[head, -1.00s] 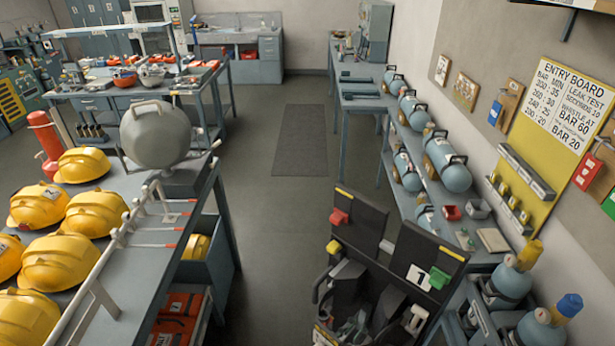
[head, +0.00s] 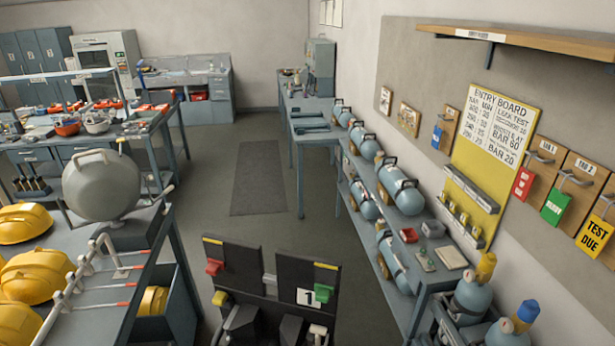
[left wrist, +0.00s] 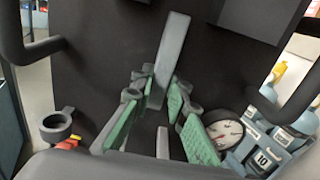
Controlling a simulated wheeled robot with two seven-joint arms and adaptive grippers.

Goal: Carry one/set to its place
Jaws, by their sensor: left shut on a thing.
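The breathing set (head: 236,270) shows at the bottom centre of the head view as two tall dark panels with red, yellow and green tabs and a "1" label. Its lower part is cut off by the frame edge. In the left wrist view its black plate (left wrist: 110,55) fills most of the picture. My left gripper (left wrist: 157,90) has its green-padded fingers on either side of a grey bar (left wrist: 170,60) of the set and is shut on it. A round gauge (left wrist: 225,133) shows beside the fingers. I cannot make out my right gripper in either view.
A bench with yellow helmets (head: 35,275) and a grey round vessel (head: 102,187) stands left. A shelf rack with blue cylinders (head: 400,190) lines the right wall, with more cylinders (head: 475,293) nearer. The entry board (head: 495,125) hangs above. The floor aisle (head: 258,178) is clear.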

